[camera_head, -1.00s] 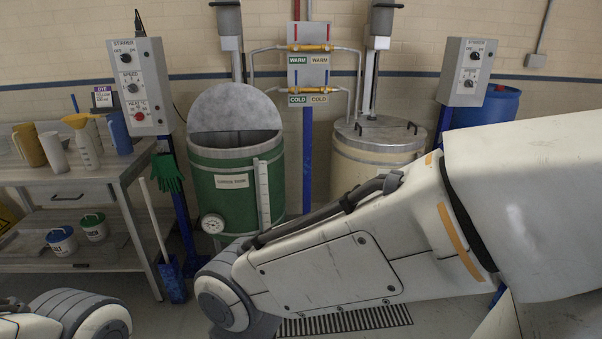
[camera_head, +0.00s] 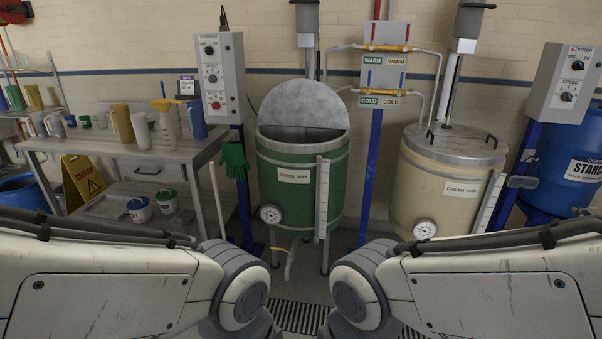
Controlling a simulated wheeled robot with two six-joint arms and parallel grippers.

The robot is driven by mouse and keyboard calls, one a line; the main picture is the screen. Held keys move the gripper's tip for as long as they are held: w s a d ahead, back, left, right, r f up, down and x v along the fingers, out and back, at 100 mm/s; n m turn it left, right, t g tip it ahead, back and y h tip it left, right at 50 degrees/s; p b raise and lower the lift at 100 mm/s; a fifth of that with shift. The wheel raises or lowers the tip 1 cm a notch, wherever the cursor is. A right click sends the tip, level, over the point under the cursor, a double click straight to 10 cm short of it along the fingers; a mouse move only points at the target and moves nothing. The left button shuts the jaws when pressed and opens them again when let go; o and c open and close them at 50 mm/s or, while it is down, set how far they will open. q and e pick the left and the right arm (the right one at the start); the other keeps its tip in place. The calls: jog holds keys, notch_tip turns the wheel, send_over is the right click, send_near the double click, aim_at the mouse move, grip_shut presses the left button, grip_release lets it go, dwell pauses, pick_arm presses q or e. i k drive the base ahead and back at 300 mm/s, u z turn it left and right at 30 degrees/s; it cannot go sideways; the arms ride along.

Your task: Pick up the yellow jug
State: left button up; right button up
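A tan-yellow jug (camera_head: 122,123) stands upright on the steel table (camera_head: 180,156) at the left. A white jug (camera_head: 141,131) is close on its right, then a white bottle with a yellow top (camera_head: 167,124) and a blue jug (camera_head: 196,119).
Smaller cups (camera_head: 55,124) stand on the table's left part; two small buckets (camera_head: 140,210) are on its lower shelf. A yellow caution sign (camera_head: 84,178) stands at its left. A green tank (camera_head: 302,185) and a cream tank (camera_head: 447,185) stand ahead. A control post (camera_head: 224,78) rises at the table's right end.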

aim_at(122, 112)
jog(key=u, duration=0.85)
jog(key=i, duration=1)
jog(key=u, duration=1.45)
jog(key=i, duration=3)
jog(key=z, duration=0.65)
jog(key=i, duration=0.85)
jog(key=z, duration=0.9)
